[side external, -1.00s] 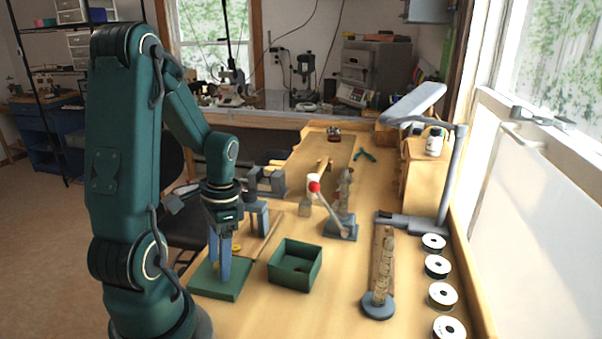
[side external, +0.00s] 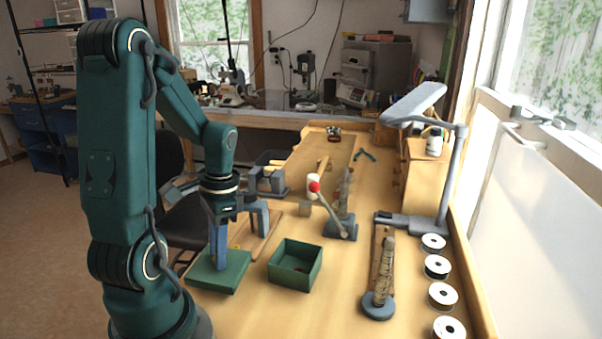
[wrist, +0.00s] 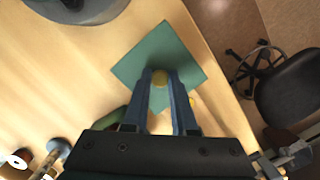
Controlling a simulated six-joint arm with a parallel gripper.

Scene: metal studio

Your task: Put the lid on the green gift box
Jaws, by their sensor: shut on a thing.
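The lid is a flat green square plate (side external: 218,282) with a yellow knob. My gripper (side external: 218,264) points down over it, and its blue fingers are shut on the knob. In the wrist view the knob (wrist: 160,77) sits between the fingertips, with the green lid (wrist: 150,55) spread around it. The lid looks level and near the table; the gap beneath is hard to judge. The green gift box (side external: 297,279) stands open-topped on the table, right of the lid and apart from it. In the wrist view my gripper mostly hides the box.
A post on a round blue-grey base (side external: 377,305) is to the right, with several spools (side external: 442,295) along the right edge. A black chair (wrist: 284,88) is beside the table. Table between lid and box is clear.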

